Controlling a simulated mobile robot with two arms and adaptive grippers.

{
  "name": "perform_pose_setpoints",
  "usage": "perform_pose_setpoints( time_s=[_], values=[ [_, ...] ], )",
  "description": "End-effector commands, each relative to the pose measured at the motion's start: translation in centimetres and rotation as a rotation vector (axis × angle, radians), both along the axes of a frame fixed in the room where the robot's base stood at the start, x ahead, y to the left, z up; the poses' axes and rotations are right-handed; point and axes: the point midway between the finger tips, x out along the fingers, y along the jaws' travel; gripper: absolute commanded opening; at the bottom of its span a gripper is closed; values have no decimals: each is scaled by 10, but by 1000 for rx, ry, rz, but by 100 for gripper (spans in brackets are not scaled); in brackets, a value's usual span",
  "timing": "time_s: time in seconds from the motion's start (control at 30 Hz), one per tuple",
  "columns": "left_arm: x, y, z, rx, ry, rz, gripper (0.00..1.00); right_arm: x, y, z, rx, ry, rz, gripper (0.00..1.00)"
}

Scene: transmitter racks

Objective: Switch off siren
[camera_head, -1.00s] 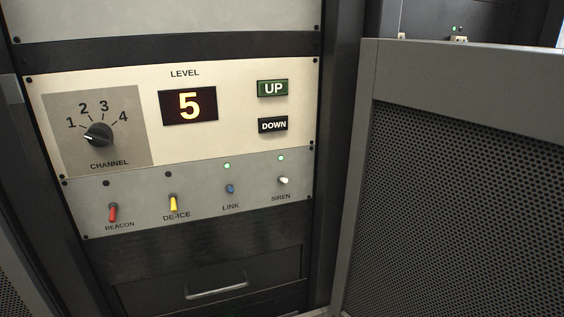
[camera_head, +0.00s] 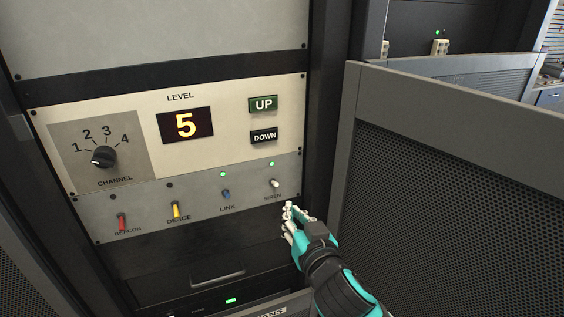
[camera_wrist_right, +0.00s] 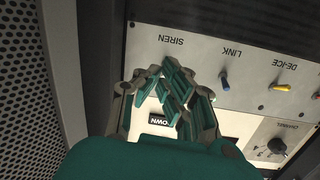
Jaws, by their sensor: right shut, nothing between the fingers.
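The siren switch (camera_head: 274,183) is a small white toggle at the right end of the grey switch strip. The green lamp (camera_head: 271,163) above it is lit. My right gripper (camera_head: 288,206) is just below and slightly right of this switch, in front of the panel, with its fingers closed and empty. In the right wrist view, the closed fingers (camera_wrist_right: 168,85) cover the area by the SIREN label (camera_wrist_right: 166,40), so the toggle is hidden there. I cannot tell whether they touch it. My left gripper is not in view.
The blue link switch (camera_head: 226,194), yellow de-ice switch (camera_head: 176,210) and red beacon switch (camera_head: 122,222) stand left of the siren. The DOWN button (camera_head: 264,136) is above. A perforated rack door (camera_head: 450,190) stands open at right. A drawer (camera_head: 215,272) lies below.

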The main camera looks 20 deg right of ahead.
Motion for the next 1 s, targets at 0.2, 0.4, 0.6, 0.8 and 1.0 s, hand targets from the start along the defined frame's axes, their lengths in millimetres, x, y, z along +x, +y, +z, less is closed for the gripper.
perform_pose_setpoints(
  time_s=[0.2,0.4,0.6,0.8,1.0],
  values=[
    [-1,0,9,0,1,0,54,-21,2,54,56,-85,2,0],
    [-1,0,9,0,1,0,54,-23,2,57,60,-91,2,0],
    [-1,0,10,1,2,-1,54,-21,2,57,59,-90,2,0],
    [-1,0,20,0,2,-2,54,2,1,58,55,-90,0,0],
    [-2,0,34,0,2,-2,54,39,0,57,56,-89,0,0]
  ],
)
